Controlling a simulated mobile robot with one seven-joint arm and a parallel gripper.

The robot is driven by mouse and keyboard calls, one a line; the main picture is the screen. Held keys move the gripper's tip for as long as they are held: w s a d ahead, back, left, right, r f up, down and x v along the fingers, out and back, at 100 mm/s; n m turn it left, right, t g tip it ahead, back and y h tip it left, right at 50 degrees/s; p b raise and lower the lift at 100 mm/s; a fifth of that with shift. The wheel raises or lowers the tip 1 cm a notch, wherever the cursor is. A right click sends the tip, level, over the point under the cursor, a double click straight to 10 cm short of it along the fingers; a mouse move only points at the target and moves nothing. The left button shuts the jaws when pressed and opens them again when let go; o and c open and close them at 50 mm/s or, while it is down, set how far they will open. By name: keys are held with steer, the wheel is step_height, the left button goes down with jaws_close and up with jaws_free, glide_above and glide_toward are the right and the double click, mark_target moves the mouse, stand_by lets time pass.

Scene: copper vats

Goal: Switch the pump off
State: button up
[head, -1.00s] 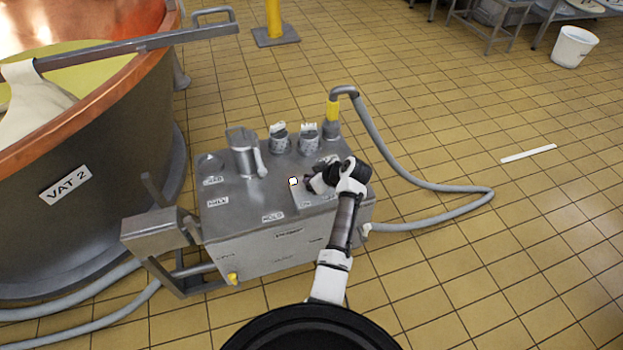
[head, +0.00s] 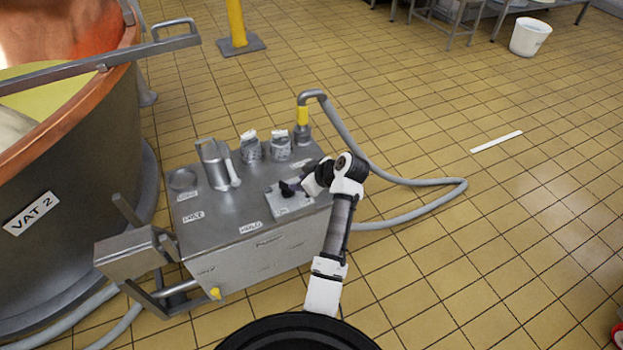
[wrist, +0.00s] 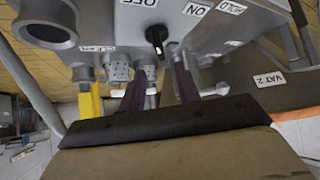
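The pump (head: 240,215) is a grey metal box on the floor beside the copper vat. In the wrist view its panel (wrist: 110,20) appears upside down, with a black knob (wrist: 156,36) between an OFF label (wrist: 138,3) and an ON label (wrist: 195,9). I cannot tell clearly which label the knob points at. My gripper (wrist: 160,72) is open, its two dark fingers apart and nothing visibly held. The knob shows in the gap beyond the fingertips, apparently not gripped. In the head view my gripper (head: 290,187) is over the right part of the pump's top, partly hiding the panel.
The vat marked VAT 2 (head: 70,160) stands close at the left. A metal jug (head: 214,165) and several fittings stand on the pump's top. A grey hose (head: 400,178) loops over the floor at right. Tiled floor (head: 500,230) is open further right.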

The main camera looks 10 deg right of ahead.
steer(key=v, duration=0.5)
steer(key=shift+s+d+r, duration=0.15)
steer(key=shift+r, duration=0.1)
stand_by(0.3)
